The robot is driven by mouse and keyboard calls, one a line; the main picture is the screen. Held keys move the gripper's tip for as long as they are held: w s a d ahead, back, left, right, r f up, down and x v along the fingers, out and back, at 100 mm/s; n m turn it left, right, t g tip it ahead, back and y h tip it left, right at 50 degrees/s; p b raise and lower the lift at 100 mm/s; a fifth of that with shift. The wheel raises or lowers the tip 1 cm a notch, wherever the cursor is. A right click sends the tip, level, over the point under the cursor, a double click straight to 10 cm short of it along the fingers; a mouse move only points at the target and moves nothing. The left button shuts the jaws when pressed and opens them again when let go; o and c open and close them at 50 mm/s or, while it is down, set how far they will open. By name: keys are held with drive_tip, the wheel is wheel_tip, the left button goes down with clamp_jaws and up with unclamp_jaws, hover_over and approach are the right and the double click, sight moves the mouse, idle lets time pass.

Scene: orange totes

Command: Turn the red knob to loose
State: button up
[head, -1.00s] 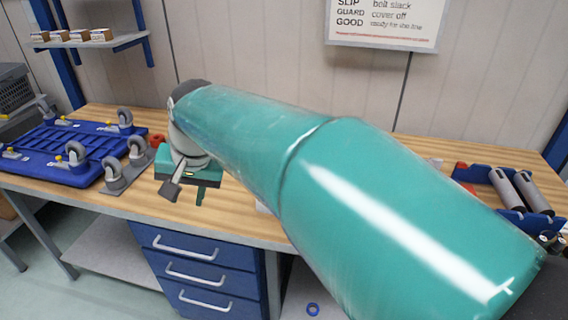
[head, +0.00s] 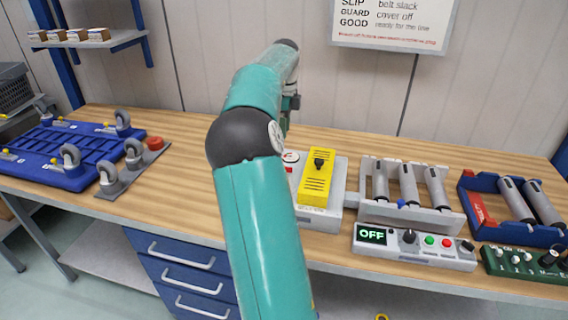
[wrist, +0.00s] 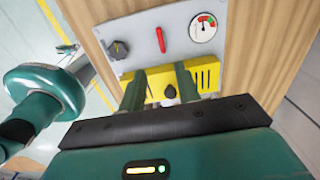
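The red knob (wrist: 161,40) is a narrow bar on a grey panel (wrist: 142,28) in the wrist view, roughly in line with the panel's short side. A dial with a needle (wrist: 203,28) is to its right and a black knob (wrist: 118,49) to its left. In the head view a bit of red (head: 288,169) shows beside my arm, below the dial (head: 290,157). My gripper (wrist: 160,70) is open and empty, its two green fingers apart and pointing toward the panel, over the yellow cover (wrist: 208,77). In the head view my arm hides part of the panel.
The yellow cover (head: 317,185) with a black knob stands right of my arm. Further right are a roller unit (head: 405,212), an OFF control box (head: 415,250) and a blue roller holder (head: 480,205). A blue caster frame (head: 60,152) lies left.

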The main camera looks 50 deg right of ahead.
wheel_tip(320, 180, down, 14)
drive_tip(key=shift+d+r, duration=0.1)
idle(0.4)
clamp_jaws()
